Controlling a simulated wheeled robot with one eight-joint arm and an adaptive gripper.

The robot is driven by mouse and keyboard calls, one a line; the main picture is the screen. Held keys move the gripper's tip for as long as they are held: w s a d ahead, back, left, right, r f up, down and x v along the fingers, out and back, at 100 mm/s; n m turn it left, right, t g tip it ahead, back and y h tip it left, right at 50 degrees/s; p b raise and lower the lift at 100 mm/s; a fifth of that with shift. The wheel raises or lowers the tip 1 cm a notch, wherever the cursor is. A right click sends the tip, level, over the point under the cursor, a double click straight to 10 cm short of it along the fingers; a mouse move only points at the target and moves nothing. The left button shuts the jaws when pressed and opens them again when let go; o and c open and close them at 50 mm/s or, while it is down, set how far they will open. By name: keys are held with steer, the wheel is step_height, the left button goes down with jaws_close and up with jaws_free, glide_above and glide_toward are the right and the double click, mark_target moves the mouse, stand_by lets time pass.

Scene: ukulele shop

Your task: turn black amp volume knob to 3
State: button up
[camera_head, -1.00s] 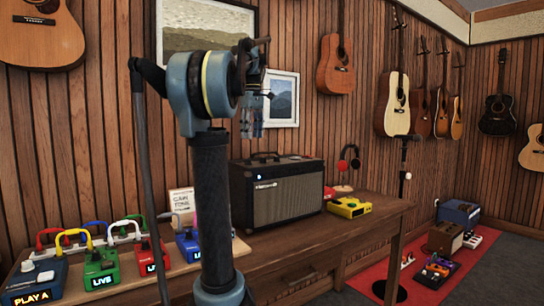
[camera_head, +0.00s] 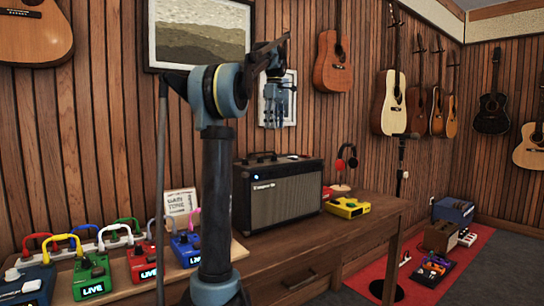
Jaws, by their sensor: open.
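The black amp (camera_head: 283,192) stands on the wooden table, to the right of my arm's column in the picture. It has a grey grille front, a top handle and a small lit blue spot at its front left. Its knobs are too small to make out from here. My gripper (camera_head: 279,122) hangs pointing down, above the amp in the picture and in front of the small framed picture. It is open, empty and apart from the amp.
Several coloured pedals with cables, among them a green pedal (camera_head: 93,275), line the table's left part. A yellow pedal (camera_head: 348,208) and headphones (camera_head: 345,163) are right of the amp. A white sign (camera_head: 181,203) stands left. A microphone stand (camera_head: 399,190) is beyond the table's right end.

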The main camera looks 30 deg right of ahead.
mark_target(274, 158)
step_height(274, 158, down, 13)
steer(key=shift+f, duration=0.1)
stand_by(0.4)
jaws_close()
